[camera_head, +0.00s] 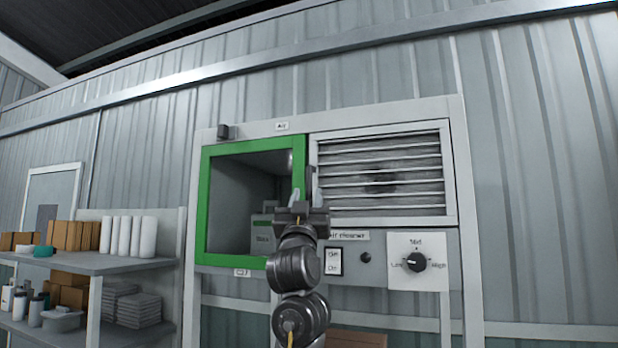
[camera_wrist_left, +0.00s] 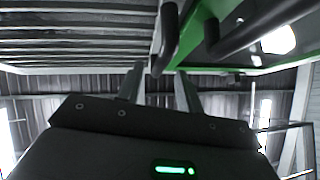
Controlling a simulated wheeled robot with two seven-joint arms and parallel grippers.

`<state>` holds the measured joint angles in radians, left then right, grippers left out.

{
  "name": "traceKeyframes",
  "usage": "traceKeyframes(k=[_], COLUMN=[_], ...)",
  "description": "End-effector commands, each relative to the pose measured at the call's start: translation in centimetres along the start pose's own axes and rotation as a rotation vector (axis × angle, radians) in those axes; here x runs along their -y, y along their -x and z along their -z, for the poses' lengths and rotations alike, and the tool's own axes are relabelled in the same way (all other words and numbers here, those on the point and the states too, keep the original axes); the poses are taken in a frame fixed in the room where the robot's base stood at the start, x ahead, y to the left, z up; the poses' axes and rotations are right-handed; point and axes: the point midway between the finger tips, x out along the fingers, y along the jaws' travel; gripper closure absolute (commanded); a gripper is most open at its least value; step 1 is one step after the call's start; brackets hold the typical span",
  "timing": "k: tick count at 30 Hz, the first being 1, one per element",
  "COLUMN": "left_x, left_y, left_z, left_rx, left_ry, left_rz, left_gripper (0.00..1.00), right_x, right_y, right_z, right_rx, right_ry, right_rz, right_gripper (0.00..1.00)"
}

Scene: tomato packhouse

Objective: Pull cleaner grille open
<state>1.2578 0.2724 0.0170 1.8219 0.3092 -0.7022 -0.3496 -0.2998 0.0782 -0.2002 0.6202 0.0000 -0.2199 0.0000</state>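The cleaner's louvred grille (camera_head: 382,175) is a pale framed panel with horizontal slats, right of a green-framed opening (camera_head: 204,205). It looks closed, flush in its housing. My left gripper (camera_head: 314,178) is in front of the boundary between the two. In the left wrist view, the slats (camera_wrist_left: 75,35) are at upper left and the green frame (camera_wrist_left: 190,40) at upper middle. A dark handle (camera_wrist_left: 167,35) hangs near the gap between my left fingertips (camera_wrist_left: 161,80), which are apart. I cannot tell whether they touch it. My right gripper is in neither view.
Below the grille are a rocker switch (camera_head: 334,262) and a Low-High dial (camera_head: 415,262). Another dark bar (camera_wrist_left: 250,28) is close to the right finger in the wrist view. Shelves (camera_head: 88,263) with boxes and white rolls stand at left.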

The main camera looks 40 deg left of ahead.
Motion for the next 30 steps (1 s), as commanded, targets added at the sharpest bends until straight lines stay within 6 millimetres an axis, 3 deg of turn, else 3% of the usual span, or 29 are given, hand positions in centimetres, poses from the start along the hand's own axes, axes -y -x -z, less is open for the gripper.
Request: traceKeyframes(k=[1, 7, 19, 27, 30], left_x=[0.1, 0.1, 0.0, 0.0, 0.0], left_y=[-1.3, -3.4, -3.9, -3.9, -3.9], left_z=[0.3, 0.1, -0.1, -0.1, -0.1], left_rx=[0.003, 0.001, 0.000, 0.001, 0.001], left_ry=[0.000, 0.001, 0.001, 0.001, 0.001], left_rz=[0.001, 0.001, 0.000, 0.000, 0.000], left_gripper=[0.64, 0.64, 0.64, 0.99, 1.00], right_x=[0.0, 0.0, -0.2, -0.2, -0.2], right_y=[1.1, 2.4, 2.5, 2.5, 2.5], right_z=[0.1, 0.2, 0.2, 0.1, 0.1], right_rx=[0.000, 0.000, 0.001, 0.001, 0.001], right_ry=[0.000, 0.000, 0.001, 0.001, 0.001], right_rz=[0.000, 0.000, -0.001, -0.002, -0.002], right_gripper=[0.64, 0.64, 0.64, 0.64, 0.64])
